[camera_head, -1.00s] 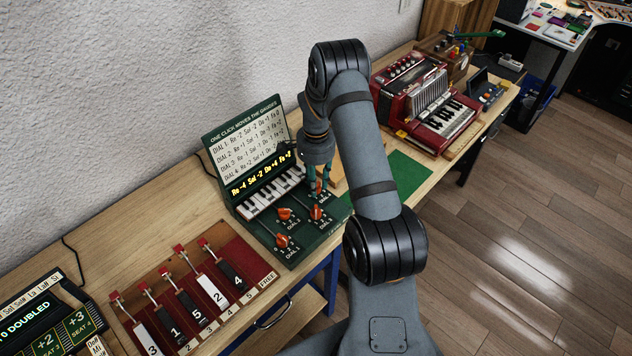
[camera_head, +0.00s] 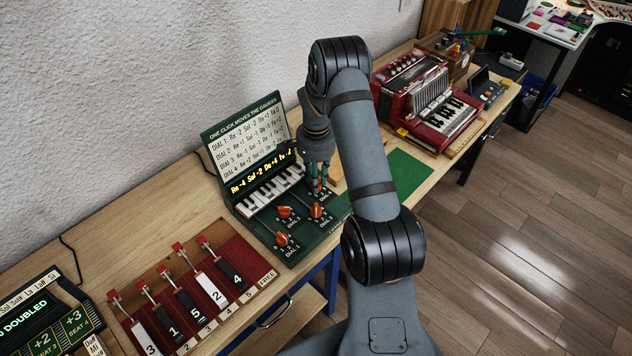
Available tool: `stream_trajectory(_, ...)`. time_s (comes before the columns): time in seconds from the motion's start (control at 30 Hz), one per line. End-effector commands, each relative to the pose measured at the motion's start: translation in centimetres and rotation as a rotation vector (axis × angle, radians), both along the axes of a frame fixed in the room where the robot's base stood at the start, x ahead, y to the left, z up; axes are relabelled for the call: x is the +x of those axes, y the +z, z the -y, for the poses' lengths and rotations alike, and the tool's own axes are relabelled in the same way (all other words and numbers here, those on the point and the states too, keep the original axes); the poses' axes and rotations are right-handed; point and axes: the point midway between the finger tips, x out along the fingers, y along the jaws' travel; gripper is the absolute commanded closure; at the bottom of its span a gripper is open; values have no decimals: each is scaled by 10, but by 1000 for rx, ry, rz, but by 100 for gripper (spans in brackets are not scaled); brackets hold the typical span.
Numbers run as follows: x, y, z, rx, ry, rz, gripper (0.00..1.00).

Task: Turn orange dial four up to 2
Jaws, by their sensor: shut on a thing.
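A dark green dial box (camera_head: 291,252) stands on the bench, with a lit yellow readout, a small keyboard and a raised lid listing dials 1 to 4. Three orange dials show clear: dial 1 (camera_head: 281,239) at the front, one behind it (camera_head: 284,212) and one to the right (camera_head: 316,211). My gripper (camera_head: 318,187) points down at the box's back right corner. It is shut on the fourth orange dial, which its fingers mostly hide. That dial's pointer and number are too small to read.
A red panel with numbered levers (camera_head: 229,254) stands at the front left. A red accordion (camera_head: 420,105) stands to the right behind my arm. A green mat (camera_head: 402,170) lies bare between. A black unit (camera_head: 45,315) is at the lower left.

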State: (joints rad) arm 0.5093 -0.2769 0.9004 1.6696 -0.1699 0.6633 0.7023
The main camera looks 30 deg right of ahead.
Motion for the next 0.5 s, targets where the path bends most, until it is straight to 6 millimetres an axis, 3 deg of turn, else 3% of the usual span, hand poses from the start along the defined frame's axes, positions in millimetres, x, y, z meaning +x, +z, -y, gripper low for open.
stream_trajectory(0.5,0,-2,0,-2,474,1,100)
